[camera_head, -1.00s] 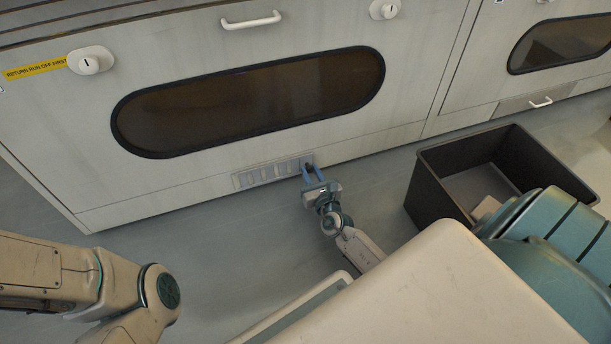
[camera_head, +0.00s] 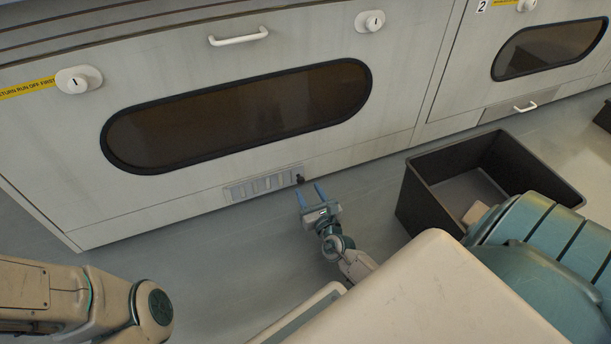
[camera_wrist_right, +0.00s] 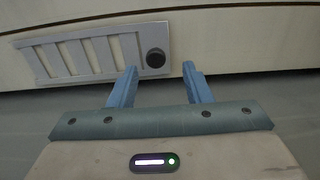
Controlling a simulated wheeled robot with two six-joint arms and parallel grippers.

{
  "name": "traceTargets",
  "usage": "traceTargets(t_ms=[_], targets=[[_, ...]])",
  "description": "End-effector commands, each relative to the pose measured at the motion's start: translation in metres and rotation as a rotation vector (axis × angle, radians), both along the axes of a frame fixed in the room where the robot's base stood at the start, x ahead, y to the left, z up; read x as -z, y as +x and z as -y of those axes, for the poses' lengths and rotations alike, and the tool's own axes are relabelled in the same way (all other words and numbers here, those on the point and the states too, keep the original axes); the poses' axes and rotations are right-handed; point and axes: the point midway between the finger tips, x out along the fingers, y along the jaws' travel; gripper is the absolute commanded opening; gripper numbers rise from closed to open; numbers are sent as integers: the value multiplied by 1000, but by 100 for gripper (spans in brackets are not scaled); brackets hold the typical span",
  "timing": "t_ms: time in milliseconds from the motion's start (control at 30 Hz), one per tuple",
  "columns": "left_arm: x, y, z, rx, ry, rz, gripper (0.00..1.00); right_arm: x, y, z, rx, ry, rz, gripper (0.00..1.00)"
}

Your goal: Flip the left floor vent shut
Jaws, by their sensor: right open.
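The left floor vent (camera_head: 262,184) is a pale slatted plate low on the front of the left cabinet, just above the floor. It has a dark round knob (camera_head: 300,179) at its right end. In the right wrist view the vent (camera_wrist_right: 75,56) lies at upper left, its knob (camera_wrist_right: 155,58) ahead between the finger directions; dark-looking slots are not visible between its slats. My right gripper (camera_head: 312,192) has blue fingers, is open and empty, and stands just in front of the knob, apart from it. My left gripper is out of view; only my left arm shows at lower left.
The left cabinet has a dark oval window (camera_head: 238,115), a white handle (camera_head: 238,36) and white key knobs (camera_head: 78,80). A black open bin (camera_head: 425,200) stands on the floor to the right of my right gripper. The floor left of the gripper is clear.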

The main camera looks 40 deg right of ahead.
Motion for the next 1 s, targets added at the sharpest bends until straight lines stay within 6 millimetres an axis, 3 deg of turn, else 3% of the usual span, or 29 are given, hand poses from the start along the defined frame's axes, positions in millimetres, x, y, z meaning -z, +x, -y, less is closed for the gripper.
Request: traceTargets(t_ms=[200, 367, 1000], targets=[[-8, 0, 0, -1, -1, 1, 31, -1, -44, -10, 1, -1, -2, 45], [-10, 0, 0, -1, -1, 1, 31, 0, -61, -14, 1, -1, -1, 45], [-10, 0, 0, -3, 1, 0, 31, 0, -66, -15, 1, -1, 0, 45]])
